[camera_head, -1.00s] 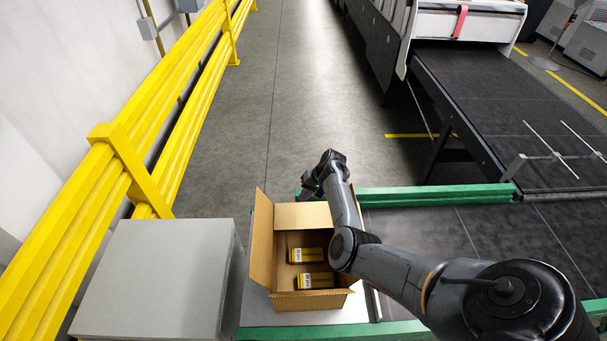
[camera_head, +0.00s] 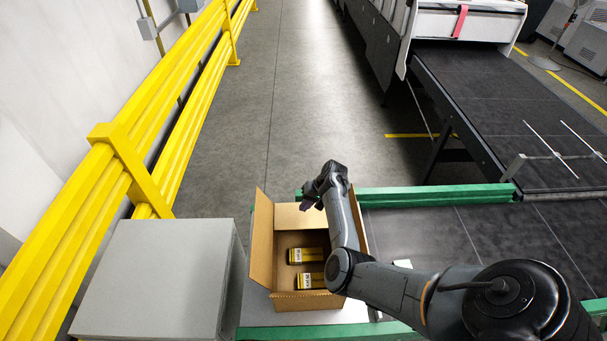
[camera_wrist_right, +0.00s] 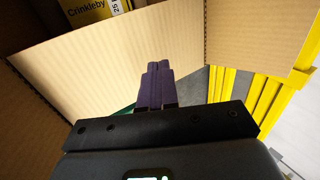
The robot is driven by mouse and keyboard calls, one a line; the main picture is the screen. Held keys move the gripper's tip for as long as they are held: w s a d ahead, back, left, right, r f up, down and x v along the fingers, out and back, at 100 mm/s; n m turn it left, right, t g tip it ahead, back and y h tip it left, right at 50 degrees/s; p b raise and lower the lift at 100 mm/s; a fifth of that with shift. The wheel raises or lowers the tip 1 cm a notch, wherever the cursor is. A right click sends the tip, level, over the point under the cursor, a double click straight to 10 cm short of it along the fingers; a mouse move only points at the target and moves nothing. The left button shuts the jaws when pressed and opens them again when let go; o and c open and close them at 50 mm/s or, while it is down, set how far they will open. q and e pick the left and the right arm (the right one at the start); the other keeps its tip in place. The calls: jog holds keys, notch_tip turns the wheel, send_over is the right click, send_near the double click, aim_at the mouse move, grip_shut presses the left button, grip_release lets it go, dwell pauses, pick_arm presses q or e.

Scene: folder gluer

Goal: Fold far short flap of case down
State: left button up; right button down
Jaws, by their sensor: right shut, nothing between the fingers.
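The open cardboard case (camera_head: 312,302) stands on the near end of the conveyor. Its far short flap (camera_head: 290,214) is a pale panel at the far end, and it shows large in the right wrist view (camera_wrist_right: 110,65). The left long flap (camera_head: 261,243) stands up and also shows in the wrist view (camera_wrist_right: 262,32). My right gripper (camera_head: 312,196) is at the far end of the case. In the wrist view its purple fingers (camera_wrist_right: 155,82) are shut and empty, with tips overlapping the far flap's panel; contact is unclear. My left gripper is out of view.
Yellow-and-black packs (camera_head: 307,255) lie inside the case, partly hidden by my right arm. A grey cabinet (camera_head: 160,280) stands close on the left, beside a yellow guard rail (camera_head: 120,150). Green rails (camera_head: 430,195) edge the conveyor. A dark belt (camera_head: 480,85) runs at the right.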

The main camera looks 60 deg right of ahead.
jog(key=shift+s+a+f, duration=0.15)
jog(key=shift+a+f, duration=0.05)
jog(key=shift+a, duration=0.05)
jog(key=shift+s+a+f, duration=0.25)
jog(key=shift+a+f, duration=0.05)
jog(key=shift+f, duration=0.2)
jog(key=shift+s+a+f, duration=0.2)
jog(key=shift+a+f, duration=0.05)
jog(key=shift+f, duration=0.2)
notch_tip(320, 180, up, 9)
dwell(0.6)
dwell(0.5)
